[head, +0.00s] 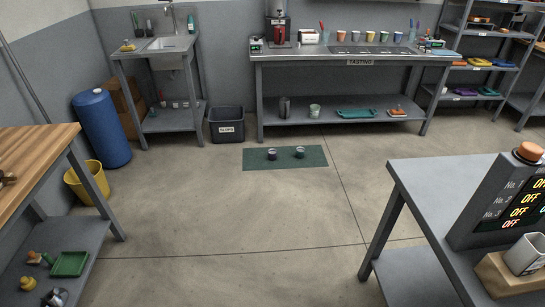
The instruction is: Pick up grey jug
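A dark grey jug-like vessel (284,107) stands upright on the lower shelf of the tasting table, at the shelf's left part. A pale green-and-white cup or jar (315,111) stands to its right on the same shelf. A light grey jug or mug (525,254) sits in a wooden holder (497,272) at the right edge. I cannot tell from this view which of the two grey vessels is the grey jug. Neither of my grippers is in view.
The tasting table (356,62) stands at the back wall. A green mat (254,158) with two small dark cups lies before it. A dark bin (226,125) and blue barrel (102,128) are left. A wooden bench (30,155) and grey table (425,185) flank clear floor.

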